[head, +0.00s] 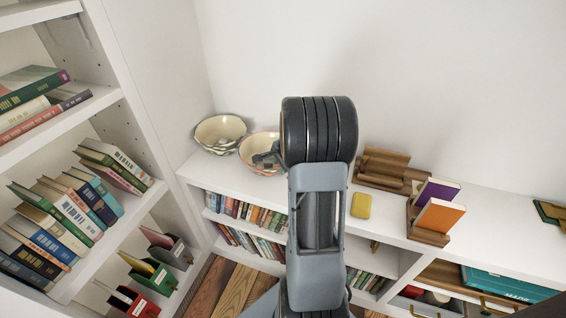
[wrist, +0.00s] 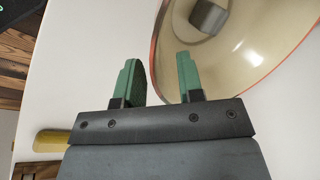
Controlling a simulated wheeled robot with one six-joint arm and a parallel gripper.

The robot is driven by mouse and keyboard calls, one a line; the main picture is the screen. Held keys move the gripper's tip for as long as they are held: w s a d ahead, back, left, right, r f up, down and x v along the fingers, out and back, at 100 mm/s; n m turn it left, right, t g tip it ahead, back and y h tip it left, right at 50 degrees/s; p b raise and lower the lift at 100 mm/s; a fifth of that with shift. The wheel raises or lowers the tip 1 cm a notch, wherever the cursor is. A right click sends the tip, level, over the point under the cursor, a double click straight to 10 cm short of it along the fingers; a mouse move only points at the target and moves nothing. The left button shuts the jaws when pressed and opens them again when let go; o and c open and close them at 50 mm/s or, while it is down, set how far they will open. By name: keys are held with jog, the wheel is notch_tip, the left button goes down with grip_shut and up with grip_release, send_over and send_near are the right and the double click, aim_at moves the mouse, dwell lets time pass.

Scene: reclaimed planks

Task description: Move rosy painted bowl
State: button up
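The rosy painted bowl (head: 258,145) stands on the white shelf top, partly hidden behind my arm in the head view. In the wrist view the bowl (wrist: 265,45) fills the upper right, with a cream inside, an orange-red rim and a grey patch inside. My gripper (wrist: 160,78) is open and empty, with two green fingers apart. In the wrist view the right finger overlaps the bowl's inside and the left finger is outside the rim. I cannot tell whether either finger touches the bowl.
A cream patterned bowl (head: 220,133) stands close by at left, near the side bookcase. A yellow block (head: 361,205), a wooden stand (head: 385,168) and a book holder (head: 428,228) with purple and orange books are to the right. A white wall is behind.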

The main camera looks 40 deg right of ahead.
jog(key=shift+c, duration=0.2)
grip_shut()
dwell(0.6)
